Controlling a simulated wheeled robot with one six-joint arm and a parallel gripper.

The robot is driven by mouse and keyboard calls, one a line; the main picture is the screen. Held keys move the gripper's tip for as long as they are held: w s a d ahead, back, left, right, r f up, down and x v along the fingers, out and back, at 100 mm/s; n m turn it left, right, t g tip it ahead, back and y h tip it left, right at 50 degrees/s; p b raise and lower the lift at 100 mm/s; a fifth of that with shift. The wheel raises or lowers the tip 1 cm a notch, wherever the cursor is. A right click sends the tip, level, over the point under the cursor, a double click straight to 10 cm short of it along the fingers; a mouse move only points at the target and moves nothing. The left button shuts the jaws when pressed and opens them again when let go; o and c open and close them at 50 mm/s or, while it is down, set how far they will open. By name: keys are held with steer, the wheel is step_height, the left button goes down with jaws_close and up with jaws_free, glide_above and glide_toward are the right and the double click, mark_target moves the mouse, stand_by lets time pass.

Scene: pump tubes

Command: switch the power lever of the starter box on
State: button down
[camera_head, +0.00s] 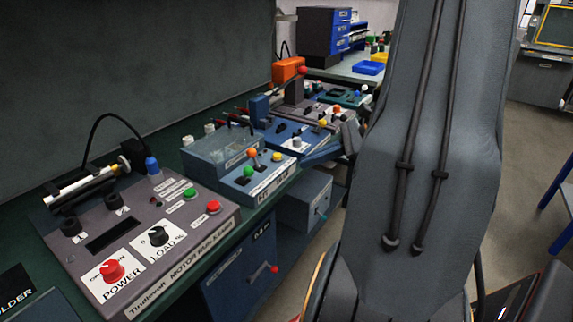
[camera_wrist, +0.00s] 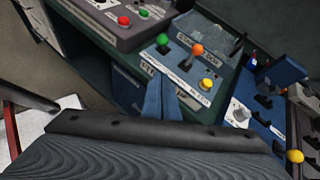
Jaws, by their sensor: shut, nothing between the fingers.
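The nearest match for the starter box is a blue control box (camera_head: 262,182) on the bench, also in the wrist view (camera_wrist: 222,84); its label is too blurred to read. It carries an orange-knobbed lever (camera_head: 250,154), a green knob (camera_head: 249,171) and a yellow knob (camera_head: 277,157). In the wrist view the orange knob (camera_wrist: 197,49), green knob (camera_wrist: 162,40) and yellow knob (camera_wrist: 206,84) show. I cannot tell which is the power lever. My gripper (camera_wrist: 161,82) is shut and empty, in front of the box's front edge. In the head view my arm hides it.
A motor panel (camera_head: 228,222) with red and green buttons and a red POWER knob stands at the front left. A cabinet with a red-ended handle (camera_head: 264,269) and a grey box (camera_head: 305,200) sit below the bench edge. More lever panels (camera_head: 300,132) stand farther back.

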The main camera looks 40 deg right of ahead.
mark_target(248, 175)
steer(key=a+r+p+x, duration=0.1)
steer(key=r+p+x, duration=0.1)
steer(key=x, duration=1)
steer(key=shift+w+a, duration=0.25)
steer(key=shift+a, duration=0.05)
steer(key=shift+r, duration=0.1)
steer(key=shift+r+p, duration=0.15)
steer(key=shift+p, duration=0.2)
